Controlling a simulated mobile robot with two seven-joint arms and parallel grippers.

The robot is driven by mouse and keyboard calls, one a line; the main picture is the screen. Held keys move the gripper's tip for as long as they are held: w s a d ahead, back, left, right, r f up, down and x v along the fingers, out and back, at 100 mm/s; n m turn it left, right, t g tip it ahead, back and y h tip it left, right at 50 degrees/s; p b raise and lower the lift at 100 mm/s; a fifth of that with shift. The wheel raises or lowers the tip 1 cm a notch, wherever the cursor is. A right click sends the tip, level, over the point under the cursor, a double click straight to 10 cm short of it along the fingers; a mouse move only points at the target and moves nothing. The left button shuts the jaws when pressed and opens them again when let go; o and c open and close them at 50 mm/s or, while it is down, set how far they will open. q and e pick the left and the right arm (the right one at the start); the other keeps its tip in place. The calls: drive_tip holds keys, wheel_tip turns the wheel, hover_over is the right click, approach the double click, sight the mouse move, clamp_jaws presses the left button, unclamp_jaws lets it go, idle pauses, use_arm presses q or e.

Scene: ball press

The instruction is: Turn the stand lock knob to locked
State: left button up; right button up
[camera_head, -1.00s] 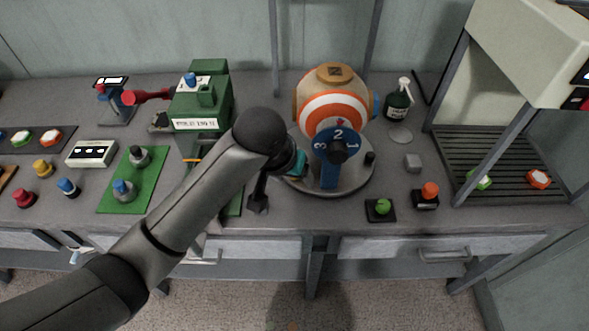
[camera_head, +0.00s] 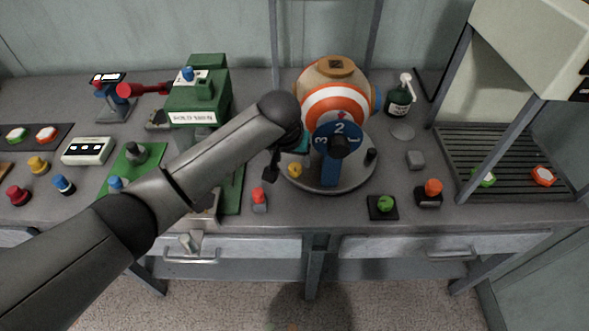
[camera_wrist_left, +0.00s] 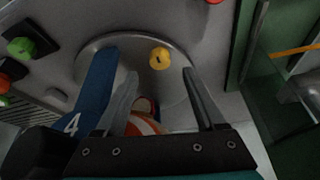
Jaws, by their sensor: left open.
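A round grey stand (camera_head: 350,182) carries an orange and white ball (camera_head: 335,100) and a blue upright with numbers (camera_head: 330,172). A yellow knob (camera_head: 294,170) sits at the stand's front left edge; it also shows in the left wrist view (camera_wrist_left: 160,57). A small black knob (camera_head: 371,154) is at the stand's right; I cannot tell its setting. My left gripper (camera_wrist_left: 160,76) is open and empty, with the yellow knob lined up between its fingers and apart from them. In the head view, my left gripper (camera_head: 276,163) is partly hidden beside the stand. My right gripper is out of view.
A green press (camera_head: 198,105) stands left of the stand. A red-topped piece (camera_head: 259,199) lies in front, near the table edge. A green button (camera_head: 384,205) and an orange button (camera_head: 431,192) are at the front right. A dark bottle (camera_head: 399,100) stands behind right.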

sight(294, 168)
use_arm(q)
drive_tip(key=b+x, duration=0.2)
drive_tip(key=x, duration=0.4)
drive_tip(key=shift+w+f, duration=0.25)
drive_tip(key=shift+f, duration=0.1)
clamp_jaws()
idle(0.3)
